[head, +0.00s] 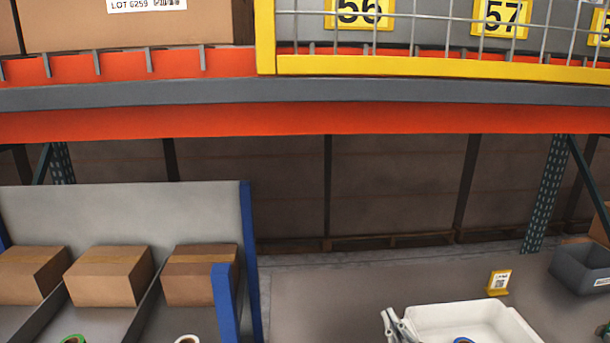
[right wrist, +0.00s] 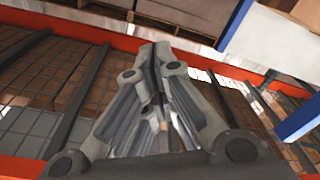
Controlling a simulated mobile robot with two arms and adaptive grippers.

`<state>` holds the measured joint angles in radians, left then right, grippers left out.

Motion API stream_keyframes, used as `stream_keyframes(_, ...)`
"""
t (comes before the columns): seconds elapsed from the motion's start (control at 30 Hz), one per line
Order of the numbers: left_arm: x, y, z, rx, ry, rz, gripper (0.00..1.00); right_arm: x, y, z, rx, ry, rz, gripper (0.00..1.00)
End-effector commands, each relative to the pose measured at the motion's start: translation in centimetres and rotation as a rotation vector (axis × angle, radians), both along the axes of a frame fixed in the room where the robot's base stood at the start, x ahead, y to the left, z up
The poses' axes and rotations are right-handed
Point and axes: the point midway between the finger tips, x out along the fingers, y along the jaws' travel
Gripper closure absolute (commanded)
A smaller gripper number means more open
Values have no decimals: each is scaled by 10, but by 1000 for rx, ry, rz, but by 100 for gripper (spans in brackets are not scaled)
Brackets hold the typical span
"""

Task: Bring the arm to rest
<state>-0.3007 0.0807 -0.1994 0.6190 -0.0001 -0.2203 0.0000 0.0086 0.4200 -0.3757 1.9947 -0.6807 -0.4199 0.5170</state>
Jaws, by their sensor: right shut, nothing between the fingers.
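My right gripper (head: 391,316) shows at the bottom edge of the head view, just left of a white tray (head: 475,318) in the picture. Only its grey fingertips are in that view; the rest is cut off. In the right wrist view the right gripper (right wrist: 155,52) has its fingers together with nothing between them. I cannot tell whether it touches the tray. My left gripper is in neither view.
Several cardboard boxes (head: 110,275) sit in a grey rack with blue posts (head: 250,262) at left. A yellow tag (head: 499,282) stands behind the tray, and a dark grey bin (head: 582,268) is at right. An orange beam (head: 300,122) crosses above.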

Motion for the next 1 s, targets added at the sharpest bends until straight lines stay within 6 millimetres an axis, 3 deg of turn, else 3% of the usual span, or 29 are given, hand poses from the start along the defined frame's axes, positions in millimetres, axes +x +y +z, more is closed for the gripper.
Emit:
stream_keyframes(0.2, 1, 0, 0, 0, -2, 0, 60, -80, -42, -87, 151, 431, -268, 100)
stream_keyframes(0.4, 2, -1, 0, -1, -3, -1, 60, -173, -47, -147, 206, 822, -358, 100)
stream_keyframes(0.6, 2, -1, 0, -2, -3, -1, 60, -248, -38, -173, 223, 1099, -356, 100)
stream_keyframes(0.8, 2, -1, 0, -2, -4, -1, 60, -314, -25, -181, 230, 1322, -314, 100)
stream_keyframes(1.0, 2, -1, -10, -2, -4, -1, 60, -301, -24, -236, 220, 1338, -317, 100)
